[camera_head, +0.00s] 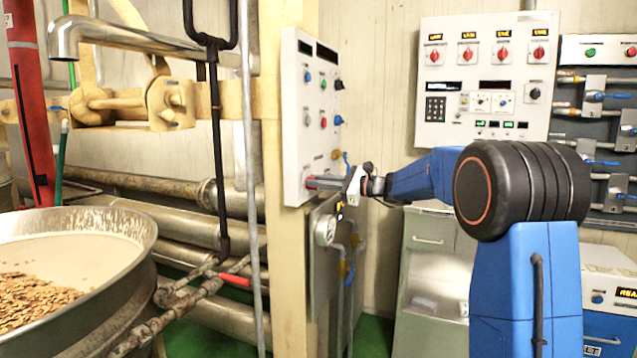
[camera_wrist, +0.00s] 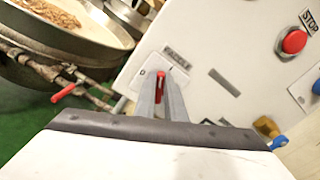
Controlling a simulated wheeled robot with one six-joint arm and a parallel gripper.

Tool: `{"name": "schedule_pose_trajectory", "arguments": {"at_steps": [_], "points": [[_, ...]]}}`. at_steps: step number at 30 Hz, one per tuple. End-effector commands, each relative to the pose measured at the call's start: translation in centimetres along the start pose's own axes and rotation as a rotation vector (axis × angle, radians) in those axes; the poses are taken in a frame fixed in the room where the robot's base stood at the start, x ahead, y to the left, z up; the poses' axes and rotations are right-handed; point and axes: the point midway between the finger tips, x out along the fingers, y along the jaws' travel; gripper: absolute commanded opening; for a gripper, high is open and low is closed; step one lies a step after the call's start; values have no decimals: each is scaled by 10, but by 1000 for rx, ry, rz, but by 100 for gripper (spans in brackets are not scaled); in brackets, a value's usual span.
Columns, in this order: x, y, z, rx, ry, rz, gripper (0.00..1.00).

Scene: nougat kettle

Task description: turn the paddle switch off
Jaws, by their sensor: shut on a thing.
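The paddle switch has a red lever (camera_wrist: 160,82) on a pale plate (camera_wrist: 147,77) low on the white control panel (camera_head: 300,130). A label above it seems to read PADDLE (camera_wrist: 177,59). In the wrist view my gripper (camera_wrist: 160,78) has its two grey fingers on either side of the red lever, shut on it. In the head view my gripper (camera_head: 317,183) reaches the lower part of the panel from the right. The fingers hide part of the lever and its plate there, so I cannot tell the switch position for sure.
A red STOP button (camera_wrist: 294,41) sits right of the switch in the wrist view. A yellow-brown valve (camera_wrist: 267,127) and blue handle (camera_wrist: 279,142) are close below right. A metal kettle (camera_head: 90,235) stands left. A second panel (camera_head: 484,80) hangs on the back wall.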

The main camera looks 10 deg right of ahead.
Motion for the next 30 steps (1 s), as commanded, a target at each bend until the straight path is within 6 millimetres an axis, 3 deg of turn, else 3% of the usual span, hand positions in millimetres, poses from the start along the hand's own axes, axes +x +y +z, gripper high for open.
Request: {"name": "schedule_pose_trajectory", "arguments": {"at_steps": [30], "points": [[0,11,-6,-911,1,2,0]]}}
